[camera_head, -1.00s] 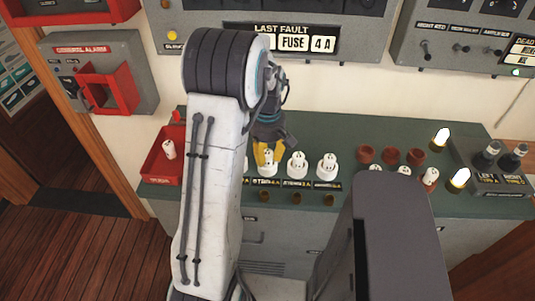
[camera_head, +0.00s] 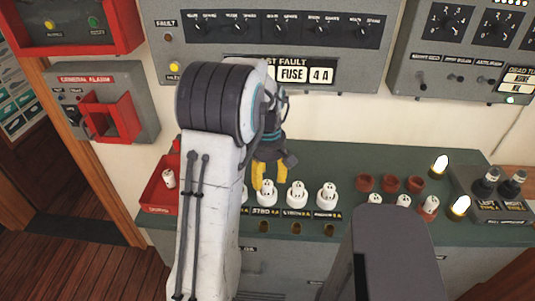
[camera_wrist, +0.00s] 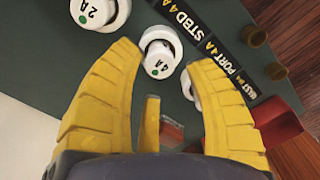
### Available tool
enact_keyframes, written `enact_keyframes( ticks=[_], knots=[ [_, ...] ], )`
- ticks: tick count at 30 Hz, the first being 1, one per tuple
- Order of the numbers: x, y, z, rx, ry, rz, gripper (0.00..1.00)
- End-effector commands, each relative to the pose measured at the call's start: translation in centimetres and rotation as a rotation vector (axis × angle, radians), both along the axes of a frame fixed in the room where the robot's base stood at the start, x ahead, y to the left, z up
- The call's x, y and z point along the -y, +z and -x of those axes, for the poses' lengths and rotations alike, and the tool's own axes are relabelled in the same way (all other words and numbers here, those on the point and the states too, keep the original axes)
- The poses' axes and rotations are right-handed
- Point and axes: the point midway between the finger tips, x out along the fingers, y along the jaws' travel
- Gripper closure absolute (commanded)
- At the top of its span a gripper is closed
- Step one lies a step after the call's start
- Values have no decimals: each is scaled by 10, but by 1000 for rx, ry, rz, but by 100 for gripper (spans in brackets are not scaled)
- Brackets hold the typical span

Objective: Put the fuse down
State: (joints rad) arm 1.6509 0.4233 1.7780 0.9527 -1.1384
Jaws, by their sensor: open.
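My gripper (camera_head: 270,184) is open just above this fuse. In the wrist view my yellow fingertips (camera_wrist: 165,62) are spread on either side of it, and nothing is held between them. A fuse marked 2 A (camera_wrist: 95,12) stands in the neighbouring holder. Another white holder (camera_wrist: 188,85) is partly hidden behind a finger.
A red tray (camera_head: 158,196) with a white fuse (camera_head: 169,179) stands at the left end of the green counter (camera_head: 340,160). More white fuse holders (camera_head: 327,194), reddish-brown cups (camera_head: 390,184) and lit bulbs (camera_head: 459,206) stand to the right. The grey fault panel (camera_head: 210,60) rises behind.

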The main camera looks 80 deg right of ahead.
Motion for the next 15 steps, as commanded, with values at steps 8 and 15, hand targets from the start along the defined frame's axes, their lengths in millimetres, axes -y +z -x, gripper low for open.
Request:
enact_keyframes(
  ticks=[8,15],
  knots=[
    [3,43,1,0,0,7,51],
    [2,73,1,0,0,2,51]
  ],
)
